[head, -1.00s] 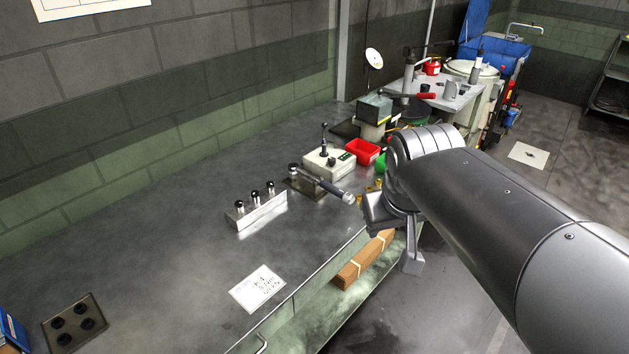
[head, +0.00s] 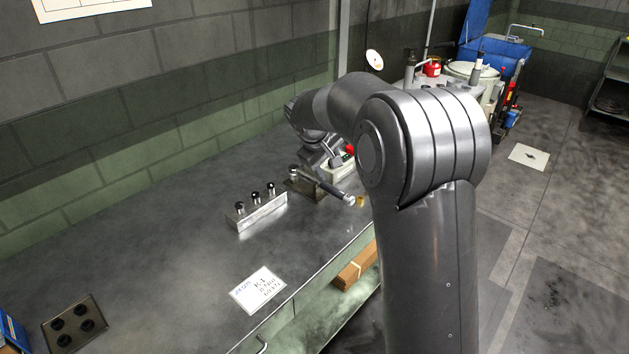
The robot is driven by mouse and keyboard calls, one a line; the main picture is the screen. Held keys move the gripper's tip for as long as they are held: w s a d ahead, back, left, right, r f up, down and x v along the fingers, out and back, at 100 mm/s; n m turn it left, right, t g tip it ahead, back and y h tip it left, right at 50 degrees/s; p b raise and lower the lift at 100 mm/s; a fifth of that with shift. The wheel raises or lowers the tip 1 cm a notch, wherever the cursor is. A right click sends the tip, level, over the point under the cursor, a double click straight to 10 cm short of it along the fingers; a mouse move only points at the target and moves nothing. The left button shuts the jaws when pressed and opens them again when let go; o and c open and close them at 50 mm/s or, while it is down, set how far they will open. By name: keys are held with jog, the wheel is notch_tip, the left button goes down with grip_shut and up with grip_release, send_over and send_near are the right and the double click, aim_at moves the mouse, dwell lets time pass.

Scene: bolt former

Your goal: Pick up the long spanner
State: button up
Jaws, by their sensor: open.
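I cannot pick out the long spanner with certainty. A long dark bar with bright ends (head: 325,185) lies slanted on the bench from a small dark block; I cannot tell whether it is a spanner or a lever. My gripper (head: 329,160) is small and partly hidden behind my arm, above the pale control box (head: 340,174), just behind the bar. It is open, and I see nothing held in it. My arm hides much of the bench's far end.
A metal block with several black-topped pegs (head: 258,210) stands left of the bar. A written sheet (head: 258,289) lies near the bench's front edge. A dark plate with round recesses (head: 75,322) is at lower left. The middle of the bench (head: 170,235) is clear.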

jog(key=n, duration=0.1)
send_near(327, 186)
jog(key=x, duration=1.1)
jog(key=shift+d+f, duration=0.15)
jog(key=shift+c, duration=0.5)
grip_shut()
